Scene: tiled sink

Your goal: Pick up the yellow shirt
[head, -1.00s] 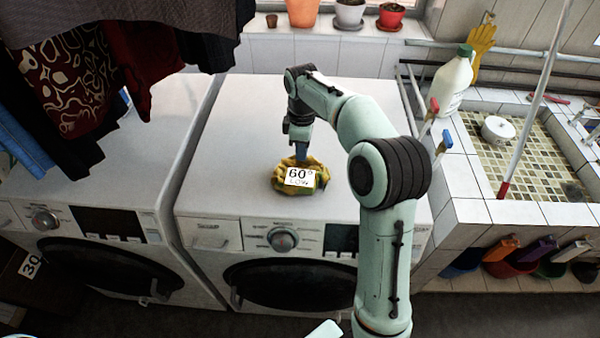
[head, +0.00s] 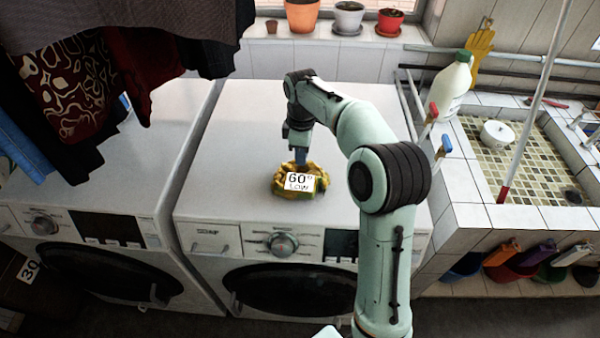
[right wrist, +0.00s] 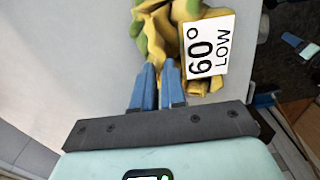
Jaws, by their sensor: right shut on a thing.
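The yellow shirt (head: 283,188) lies crumpled on top of the right-hand washing machine (head: 240,130). It has green patches and a white label reading "60° LOW". My right gripper (head: 301,160) points down at the back part of the shirt, its blue fingers touching the cloth. In the right wrist view the two blue fingers (right wrist: 160,70) are close together at the edge of the shirt (right wrist: 165,40), shut on a fold of it. The exact pinched part is hard to see. My left gripper is not in view.
Dark clothes (head: 80,80) hang at the upper left over a second washing machine (head: 95,175). A tiled sink (head: 480,215) with a white bottle (head: 452,85) is to the right. Flower pots (head: 349,18) stand on the sill. The machine top around the shirt is clear.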

